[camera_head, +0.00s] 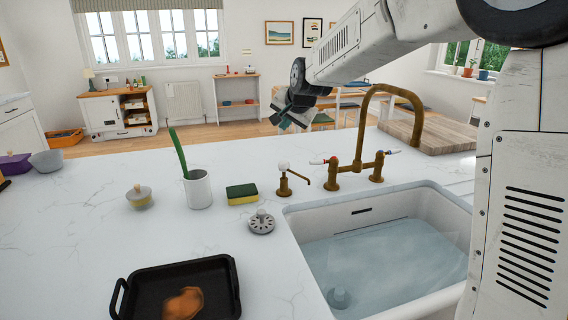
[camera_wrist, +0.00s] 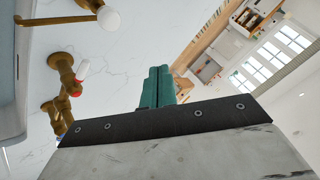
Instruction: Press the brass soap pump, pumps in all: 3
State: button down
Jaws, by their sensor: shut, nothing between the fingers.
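The brass soap pump (camera_head: 284,186) stands upright on the white counter, just left of the tap, with a white knob on top and a thin spout pointing right. In the wrist view the pump (camera_wrist: 88,4) shows at the upper left, its white knob near the top edge. My gripper (camera_head: 283,122) is raised above and behind the pump in the head view, clear of it. Its teal fingers (camera_wrist: 157,72) are shut together with nothing between them in the wrist view.
The brass tap (camera_head: 359,160) arches right of the pump, behind a water-filled sink (camera_head: 292,235). A sponge (camera_head: 242,194), a cup with a green-handled tool (camera_head: 198,189) and a metal strainer (camera_head: 261,222) stand nearby. A black tray (camera_head: 132,282) lies in front.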

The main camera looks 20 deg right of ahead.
aim_at(283, 162)
dwell(0.3)
jog(key=shift+f, duration=4.4)
jog(key=shift+f, duration=0.15)
jog(key=shift+f, duration=0.25)
jog(key=shift+f, duration=0.95)
jog(key=shift+r, duration=1.3)
jog(key=shift+r, duration=2.55)
